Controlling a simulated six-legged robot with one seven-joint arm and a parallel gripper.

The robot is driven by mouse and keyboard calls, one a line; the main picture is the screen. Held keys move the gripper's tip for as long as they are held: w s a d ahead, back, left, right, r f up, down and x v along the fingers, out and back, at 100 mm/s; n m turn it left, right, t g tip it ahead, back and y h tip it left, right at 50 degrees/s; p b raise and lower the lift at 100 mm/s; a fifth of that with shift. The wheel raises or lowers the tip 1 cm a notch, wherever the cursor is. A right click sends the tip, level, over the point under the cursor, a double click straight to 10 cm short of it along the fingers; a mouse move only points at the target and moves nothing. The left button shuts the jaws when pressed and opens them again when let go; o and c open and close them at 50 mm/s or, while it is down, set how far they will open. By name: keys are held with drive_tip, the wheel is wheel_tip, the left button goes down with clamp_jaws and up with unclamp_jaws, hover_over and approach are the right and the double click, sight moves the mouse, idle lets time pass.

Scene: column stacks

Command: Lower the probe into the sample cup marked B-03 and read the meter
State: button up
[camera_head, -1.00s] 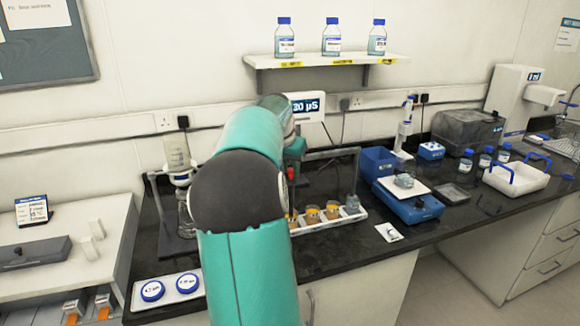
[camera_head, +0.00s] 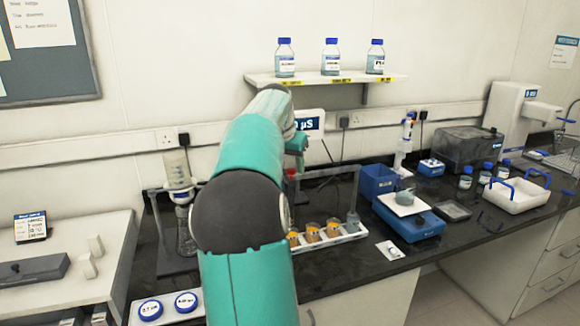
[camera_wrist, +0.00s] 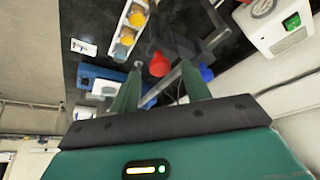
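Several sample cups with orange contents (camera_head: 312,233) stand in a white rack (camera_head: 345,238) on the bench, right of my arm. Their marks are too small to read, so I cannot tell which is B-03. The meter (camera_head: 312,124) stands at the back, partly hidden by my arm, its display showing "µS".
A grey frame (camera_head: 356,188) stands behind the rack. A blue balance (camera_head: 412,222) and blue bin (camera_head: 378,181) are to its right. A flask stand (camera_head: 178,245) is left of my arm. A shelf with bottles (camera_head: 320,78) is above.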

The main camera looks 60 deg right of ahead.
drive_tip(key=shift+d+f, duration=0.1)
drive_tip(key=shift+f, duration=0.05)
drive_tip(key=v, duration=1.4)
drive_tip(key=shift+d+f, duration=0.1)
